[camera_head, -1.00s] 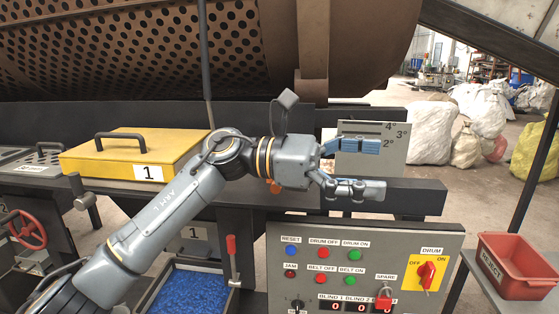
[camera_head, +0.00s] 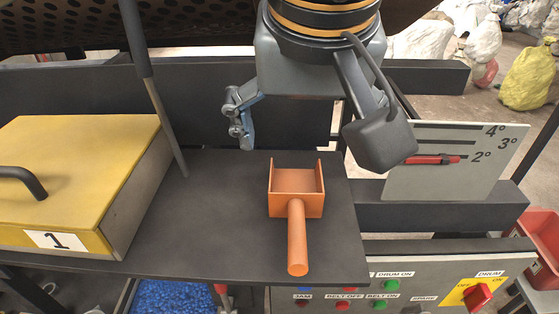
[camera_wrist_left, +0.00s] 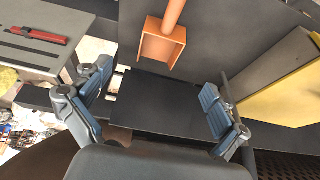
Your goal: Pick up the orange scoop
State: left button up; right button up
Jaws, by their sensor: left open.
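The orange scoop (camera_head: 297,235) lies on the dark shelf (camera_head: 215,225), its open box toward the back and its round handle toward the front edge. My left gripper (camera_head: 293,125) is above and behind the scoop, pointing down, open and empty; one finger is partly hidden behind the wrist parts. In the left wrist view the scoop (camera_wrist_left: 163,48) is beyond the two spread fingers of the gripper (camera_wrist_left: 155,95), not between them and apart from both. My right gripper is not in view.
A yellow box lid (camera_head: 70,170) marked 1 stands left of the scoop, with a dark upright rod (camera_head: 150,95) between. A grey scale plate (camera_head: 450,175) with a red pointer is at the right. The control panel (camera_head: 400,275) is below the shelf edge. Shelf around the scoop is clear.

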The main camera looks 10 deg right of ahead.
pick_arm(q)
send_over(298, 196)
jog(key=f, duration=0.2)
jog(key=f+p, duration=0.1)
jog(key=f, duration=0.2)
jog(key=shift+s+f, duration=0.2)
jog(key=shift+f, duration=0.1)
jog(key=shift+w+d+f, duration=0.1)
jog(key=shift+w+f, duration=0.2)
jog(key=shift+f, duration=0.2)
jog(key=shift+w+f+p, duration=0.2)
jog(key=shift+f+p, duration=0.1)
jog(key=shift+p, duration=0.15)
jog(key=p+x, duration=0.1)
jog(key=x, duration=0.2)
jog(key=shift+w+f, duration=0.15)
jog(key=shift+f, duration=0.1)
jog(key=shift+w+f, duration=0.15)
jog(key=shift+f, duration=0.15)
jog(key=c, duration=1.3)
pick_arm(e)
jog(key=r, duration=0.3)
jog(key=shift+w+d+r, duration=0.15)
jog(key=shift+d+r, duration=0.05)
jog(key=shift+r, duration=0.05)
pick_arm(q)
jog(key=shift+r, duration=0.1)
